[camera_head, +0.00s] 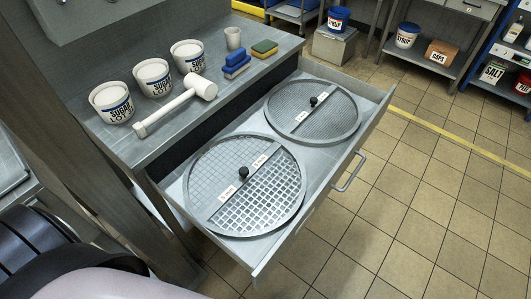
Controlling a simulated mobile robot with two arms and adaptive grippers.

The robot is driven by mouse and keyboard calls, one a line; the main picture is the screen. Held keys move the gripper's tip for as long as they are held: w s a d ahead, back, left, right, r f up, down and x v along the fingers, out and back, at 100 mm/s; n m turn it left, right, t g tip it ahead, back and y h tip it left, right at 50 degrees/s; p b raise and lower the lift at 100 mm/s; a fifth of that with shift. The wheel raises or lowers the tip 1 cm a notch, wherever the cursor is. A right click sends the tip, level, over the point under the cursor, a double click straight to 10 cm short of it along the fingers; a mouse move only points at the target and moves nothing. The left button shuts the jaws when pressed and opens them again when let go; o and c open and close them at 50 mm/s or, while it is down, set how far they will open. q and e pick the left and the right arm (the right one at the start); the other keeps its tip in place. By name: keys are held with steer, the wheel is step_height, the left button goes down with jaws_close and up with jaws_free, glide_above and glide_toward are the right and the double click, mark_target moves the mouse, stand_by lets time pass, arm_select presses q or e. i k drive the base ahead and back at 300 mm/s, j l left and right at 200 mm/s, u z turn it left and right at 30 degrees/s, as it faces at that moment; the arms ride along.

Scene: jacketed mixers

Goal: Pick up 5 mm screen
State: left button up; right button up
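A grey drawer (343,180) is pulled out under a steel counter. Two round, metal-rimmed screens lie flat in it. The nearer screen (276,197) has a wide, coarse mesh, a bar across the middle, a black knob and two white labels. Neither of my grippers is in view.
The tiled floor (430,200) right of the drawer is clear. Shelving stands behind.

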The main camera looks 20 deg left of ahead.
mark_target(241, 185)
steer(key=u, duration=0.95)
